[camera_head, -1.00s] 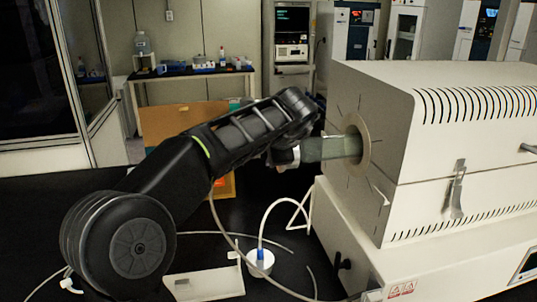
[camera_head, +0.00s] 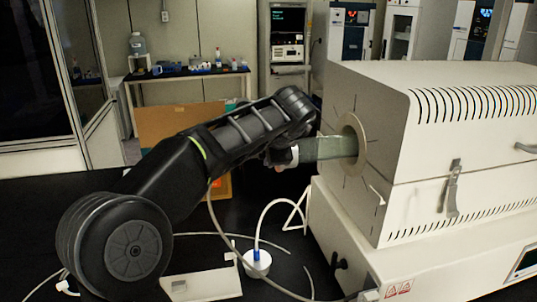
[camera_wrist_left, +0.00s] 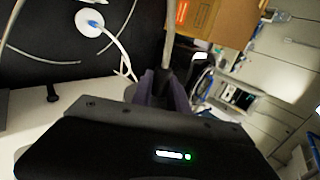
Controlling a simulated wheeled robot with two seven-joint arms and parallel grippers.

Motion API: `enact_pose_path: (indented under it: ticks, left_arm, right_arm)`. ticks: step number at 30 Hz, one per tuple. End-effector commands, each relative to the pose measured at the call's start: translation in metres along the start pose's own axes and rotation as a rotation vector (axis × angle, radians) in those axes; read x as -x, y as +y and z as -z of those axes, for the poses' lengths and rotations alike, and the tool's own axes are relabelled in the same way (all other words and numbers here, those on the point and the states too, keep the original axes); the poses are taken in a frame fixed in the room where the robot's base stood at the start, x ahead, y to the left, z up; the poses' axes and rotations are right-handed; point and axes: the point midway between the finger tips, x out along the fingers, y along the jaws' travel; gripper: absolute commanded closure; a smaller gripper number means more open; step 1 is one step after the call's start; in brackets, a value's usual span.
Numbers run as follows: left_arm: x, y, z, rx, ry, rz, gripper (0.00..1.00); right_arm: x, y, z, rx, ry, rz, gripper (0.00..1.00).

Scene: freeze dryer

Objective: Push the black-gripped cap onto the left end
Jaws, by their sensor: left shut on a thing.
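The grey-green tube (camera_head: 329,147) sticks out of the left face of the white furnace (camera_head: 375,130) through a round flange (camera_head: 352,144). At its free left end is a pale cap (camera_head: 294,155), partly hidden by my arm. The cap looks in line with the tube and touching its end; how far on it sits I cannot tell. My left gripper (camera_head: 279,157) is shut on the cap's dark grip, just left of the tube end. In the left wrist view, the gripper's fingers (camera_wrist_left: 166,86) close around a dark piece. My right gripper is not in view.
A white cup with a blue fitting (camera_head: 257,262) and a hose stands on the black bench below the tube. A white bracket (camera_head: 200,284) and thin tubing lie nearby. A cardboard box (camera_head: 178,125) is behind my arm. The furnace base bounds the right.

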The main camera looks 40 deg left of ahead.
Motion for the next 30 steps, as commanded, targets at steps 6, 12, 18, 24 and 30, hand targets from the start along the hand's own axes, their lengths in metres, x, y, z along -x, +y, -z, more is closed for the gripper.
enact_pose_path:
  ticks: [6,12,18,24,30]
  left_arm:
    - [0.001,-0.001,0.007,0.0,0.001,0.001,1.0]
    - [0.001,-0.002,0.016,0.0,0.001,0.002,1.0]
    - [0.001,-0.001,0.022,0.0,0.001,0.001,1.0]
    - [0.0,-0.001,0.023,0.001,0.001,0.002,1.0]
    - [0.001,-0.001,0.022,0.001,0.001,0.002,1.0]
  right_arm:
    - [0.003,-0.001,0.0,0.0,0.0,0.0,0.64]
    - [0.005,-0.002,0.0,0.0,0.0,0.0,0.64]
    - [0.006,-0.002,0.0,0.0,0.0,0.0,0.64]
    - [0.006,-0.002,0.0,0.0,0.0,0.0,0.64]
    - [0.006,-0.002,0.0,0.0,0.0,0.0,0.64]
